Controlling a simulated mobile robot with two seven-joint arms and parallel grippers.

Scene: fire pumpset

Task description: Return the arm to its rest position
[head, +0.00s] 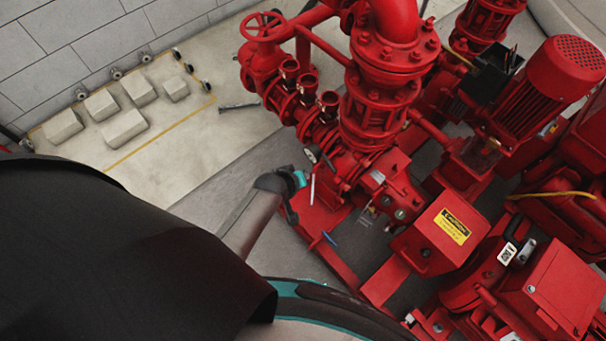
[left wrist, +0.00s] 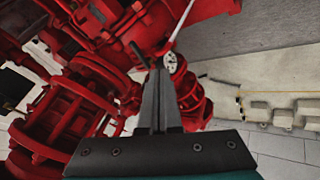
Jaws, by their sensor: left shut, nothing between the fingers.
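My left gripper (left wrist: 157,78) shows in the left wrist view, its two dark fingers together with nothing between them. Red pump pipework (left wrist: 85,110) lies beyond the fingers and to their left. A round white-faced gauge (left wrist: 171,63) appears just right of the fingertips. In the head view, my left arm fills the lower left, and a part of it with a teal band reaches towards the red pumpset (head: 390,110). I cannot make out the fingers clearly there, nor tell whether they touch the pump. My right gripper is not in view.
A red handwheel (head: 262,27) and a motor (head: 555,85) belong to the pumpset, with a yellow-labelled red guard (head: 437,230) in front. Several grey blocks (head: 125,127) lie on the pale floor near the block wall (head: 70,45). Open floor (head: 185,160) lies left of the pump.

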